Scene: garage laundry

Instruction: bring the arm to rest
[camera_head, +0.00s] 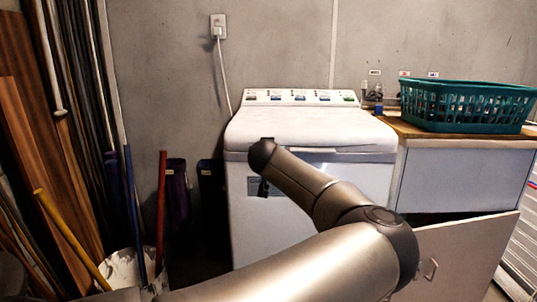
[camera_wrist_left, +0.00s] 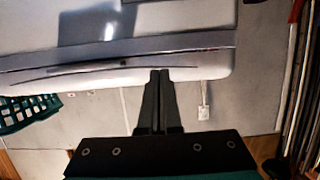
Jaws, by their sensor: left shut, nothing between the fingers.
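My left arm (camera_head: 330,200) reaches in from the bottom left, bends at the right and points back to the upper left. It stands in front of the white washing machine (camera_head: 315,130), whose lid looks closed. My left gripper (camera_head: 263,188) shows only as a small dark shape before the machine's front. In the left wrist view the two black fingers (camera_wrist_left: 160,73) are together with nothing between them. The washing machine (camera_wrist_left: 200,62) fills the top of that view, beyond the fingertips; I cannot tell the gap. My right gripper is not in view.
A teal basket (camera_head: 466,106) stands on the wooden counter (camera_head: 413,130) at the right. An open cabinet door (camera_head: 460,262) is below it. Poles stand in a white bucket (camera_head: 122,268) at the left, beside wooden boards (camera_head: 40,150). A cord hangs from the wall outlet (camera_head: 218,26).

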